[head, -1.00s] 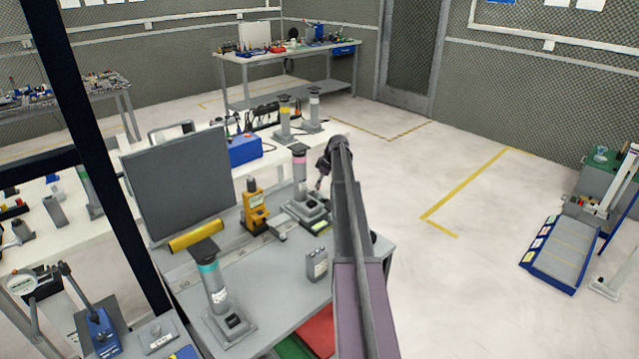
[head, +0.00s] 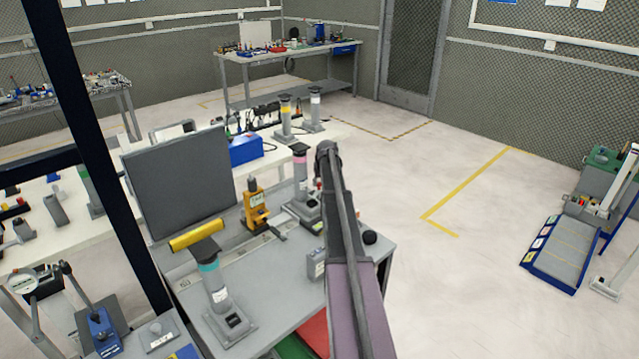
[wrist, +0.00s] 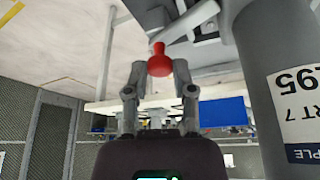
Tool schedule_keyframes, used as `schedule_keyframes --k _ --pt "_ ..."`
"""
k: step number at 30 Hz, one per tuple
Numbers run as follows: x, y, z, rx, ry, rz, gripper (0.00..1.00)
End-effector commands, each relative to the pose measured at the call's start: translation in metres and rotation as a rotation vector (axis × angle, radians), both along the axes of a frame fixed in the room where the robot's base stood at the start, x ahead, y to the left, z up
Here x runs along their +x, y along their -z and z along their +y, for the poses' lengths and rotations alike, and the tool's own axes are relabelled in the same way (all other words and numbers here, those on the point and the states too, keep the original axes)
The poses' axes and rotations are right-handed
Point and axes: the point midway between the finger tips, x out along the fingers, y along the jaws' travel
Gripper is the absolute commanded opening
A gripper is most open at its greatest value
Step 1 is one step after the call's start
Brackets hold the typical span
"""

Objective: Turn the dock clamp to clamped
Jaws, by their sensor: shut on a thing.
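A grey clamp lever with a red knob (wrist: 160,62) shows at the top middle of the wrist view. My gripper (wrist: 160,72) has its two fingers on either side of the knob and is shut on it. A thick grey column (wrist: 262,75) with a white label stands close to the right of the lever. In the head view, the column with a pink band (head: 300,165) stands at the bench's far right corner. My arm hides part of its base and most of the gripper there, so the lever's full angle cannot be told.
A yellow device (head: 254,207) stands left of the pink-banded column. A dark panel (head: 180,187) stands behind.

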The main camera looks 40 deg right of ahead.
Motion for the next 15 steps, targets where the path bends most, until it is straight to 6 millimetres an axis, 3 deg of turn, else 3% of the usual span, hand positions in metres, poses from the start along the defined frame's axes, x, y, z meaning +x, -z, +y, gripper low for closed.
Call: schedule_keyframes --k 15 --pt "-0.0008 0.0006 0.0019 0.003 0.184 0.004 0.0"
